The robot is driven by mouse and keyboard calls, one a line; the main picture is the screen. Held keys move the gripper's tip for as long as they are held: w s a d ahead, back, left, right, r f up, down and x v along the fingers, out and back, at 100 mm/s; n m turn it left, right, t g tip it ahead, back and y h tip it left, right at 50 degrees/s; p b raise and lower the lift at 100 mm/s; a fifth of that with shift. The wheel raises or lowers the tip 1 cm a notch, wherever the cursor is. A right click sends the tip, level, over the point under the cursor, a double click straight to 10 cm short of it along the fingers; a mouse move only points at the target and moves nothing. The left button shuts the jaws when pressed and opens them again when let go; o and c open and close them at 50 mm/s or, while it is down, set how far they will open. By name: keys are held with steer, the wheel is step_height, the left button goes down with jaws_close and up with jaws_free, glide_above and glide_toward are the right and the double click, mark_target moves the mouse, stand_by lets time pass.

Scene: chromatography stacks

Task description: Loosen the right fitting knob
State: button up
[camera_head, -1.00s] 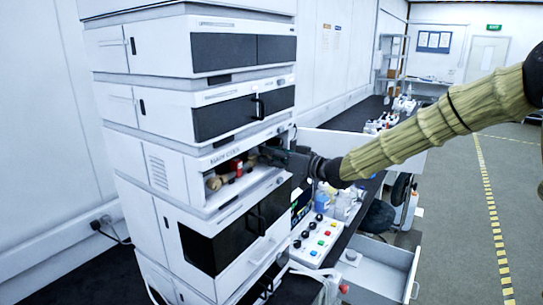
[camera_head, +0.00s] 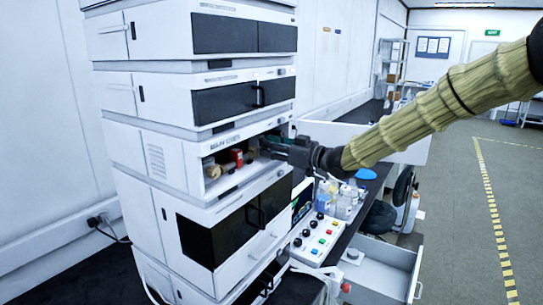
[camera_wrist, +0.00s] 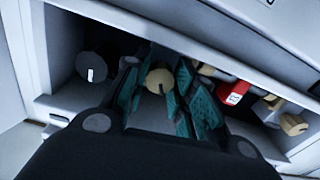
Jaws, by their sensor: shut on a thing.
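In the wrist view, a round beige fitting knob (camera_wrist: 158,80) with a dark slot sits between the teal fingers of my gripper (camera_wrist: 162,92), which is shut on it. In the head view, my gripper (camera_head: 268,146) reaches into the right end of the open bay of the instrument stack (camera_head: 158,160); the knob it holds is hidden there. A red block (camera_wrist: 235,92) and brass-coloured fittings (camera_wrist: 291,124) lie to the right of my fingers in the wrist view. The head view shows the red block (camera_head: 236,157) and another brass-coloured fitting (camera_head: 212,171) left of my gripper.
A grey knob with a white mark (camera_wrist: 91,67) is left of my fingers in the wrist view. The bay's edges surround my gripper closely. A button panel (camera_head: 318,238), bottles (camera_head: 345,203) and an open drawer (camera_head: 378,268) are below my arm. The floor at right is clear.

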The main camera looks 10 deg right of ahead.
steer(key=shift+n+b, duration=1.05)
steer(key=shift+n, duration=0.05)
steer(key=shift+r, duration=0.1)
steer(key=o, duration=1.1)
steer(key=shift+d, duration=0.1)
steer(key=shift+c, duration=0.2)
steer(key=shift+s, duration=0.1)
steer(key=v, duration=1.2)
